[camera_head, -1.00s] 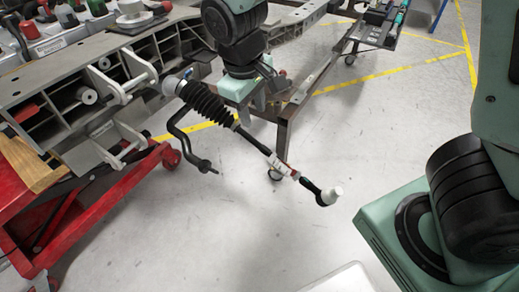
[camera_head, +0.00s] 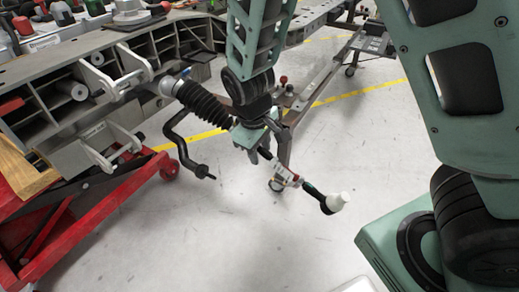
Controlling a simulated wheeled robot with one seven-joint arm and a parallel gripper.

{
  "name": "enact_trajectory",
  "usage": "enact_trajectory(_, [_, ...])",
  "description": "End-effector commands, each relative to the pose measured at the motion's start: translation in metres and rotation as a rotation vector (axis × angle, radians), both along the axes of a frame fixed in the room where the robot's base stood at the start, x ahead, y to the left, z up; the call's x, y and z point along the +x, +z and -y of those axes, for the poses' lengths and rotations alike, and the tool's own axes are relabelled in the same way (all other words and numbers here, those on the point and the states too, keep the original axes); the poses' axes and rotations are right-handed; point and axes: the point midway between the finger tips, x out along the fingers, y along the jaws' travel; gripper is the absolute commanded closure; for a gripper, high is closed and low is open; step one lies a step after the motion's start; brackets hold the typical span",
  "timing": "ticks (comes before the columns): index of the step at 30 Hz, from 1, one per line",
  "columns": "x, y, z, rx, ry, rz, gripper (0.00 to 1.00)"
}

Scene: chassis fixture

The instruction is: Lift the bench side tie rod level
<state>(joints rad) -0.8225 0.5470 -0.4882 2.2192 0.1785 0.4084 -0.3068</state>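The bench side tie rod (camera_head: 311,190) runs from a ribbed black boot (camera_head: 203,102) at the chassis down to the lower right. It ends in a joint with a white cap (camera_head: 338,202) and has a white label near that end. It slopes downward in the picture, hanging out over the floor. My gripper (camera_head: 262,153), green with dark fingers, is at the middle of the rod, just past the boot. It hides part of the rod. I cannot tell whether the fingers touch the rod or how far apart they are.
The grey chassis frame (camera_head: 115,48) rests on a red stand (camera_head: 120,190) at left. A bent black bar (camera_head: 182,150) hangs below the boot. A brown metal stand (camera_head: 330,75) is behind my gripper. The floor below the rod is clear.

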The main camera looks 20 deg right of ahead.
Motion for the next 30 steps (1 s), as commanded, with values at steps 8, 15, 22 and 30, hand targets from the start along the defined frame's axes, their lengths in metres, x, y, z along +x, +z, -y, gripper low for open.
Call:
enact_trajectory(8, [0.000, 0.000, 0.000, 0.000, 0.000, 0.000, 1.00])
enact_trajectory(15, [-0.001, 0.005, 0.000, -0.007, 0.001, -0.009, 1.00])
enact_trajectory(22, [-0.004, 0.025, 0.004, -0.048, 0.001, -0.065, 1.00])
enact_trajectory(30, [-0.009, 0.046, 0.007, -0.101, 0.001, -0.140, 1.00])
